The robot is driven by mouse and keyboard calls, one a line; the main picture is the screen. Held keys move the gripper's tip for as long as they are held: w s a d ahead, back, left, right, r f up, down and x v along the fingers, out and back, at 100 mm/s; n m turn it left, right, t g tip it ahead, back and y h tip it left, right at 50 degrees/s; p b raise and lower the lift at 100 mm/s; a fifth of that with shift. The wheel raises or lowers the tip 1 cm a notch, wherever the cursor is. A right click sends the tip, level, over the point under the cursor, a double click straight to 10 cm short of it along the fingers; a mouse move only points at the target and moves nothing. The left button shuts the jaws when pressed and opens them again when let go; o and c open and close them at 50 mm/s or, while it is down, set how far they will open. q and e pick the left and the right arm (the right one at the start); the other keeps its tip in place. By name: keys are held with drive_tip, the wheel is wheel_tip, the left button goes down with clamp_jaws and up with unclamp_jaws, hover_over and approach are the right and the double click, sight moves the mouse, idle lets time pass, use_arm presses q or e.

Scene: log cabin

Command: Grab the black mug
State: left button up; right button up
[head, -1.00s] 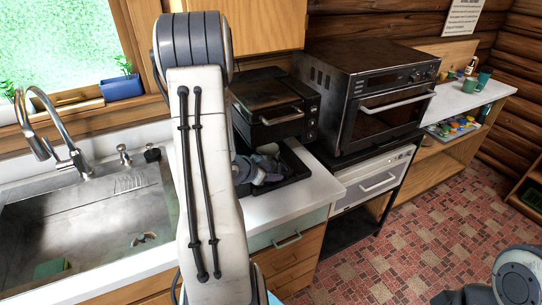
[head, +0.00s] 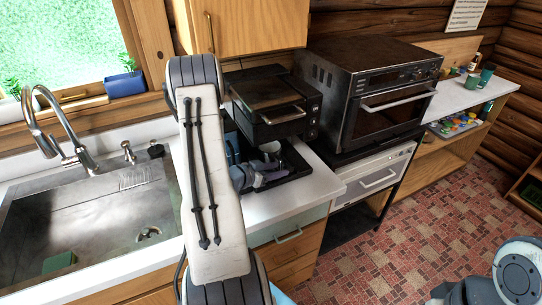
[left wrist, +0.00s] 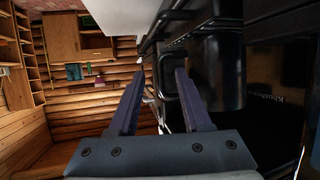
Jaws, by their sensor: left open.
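A black mug (left wrist: 218,70) shows close up in the left wrist view, a dark cylinder just right of my fingers. A dark loop that looks like its handle (left wrist: 164,75) shows between my fingertips; I cannot tell if it touches them. My left gripper (left wrist: 161,76) is open. In the head view my left gripper (head: 272,172) is low over a black tray (head: 307,166) on the counter, partly behind my arm. My right gripper is out of view.
A dark toaster oven (head: 275,112) stands behind the tray. A larger oven (head: 362,100) stands to the right, above a white-fronted unit (head: 378,175). A steel sink (head: 95,225) with a faucet (head: 60,130) is at left. The white countertop (head: 270,208) in front of the tray is clear.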

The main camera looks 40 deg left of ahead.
use_arm(q)
drive_tip(key=shift+x, duration=1.25)
clamp_jaws()
drive_tip(key=shift+r, duration=0.1)
idle(0.3)
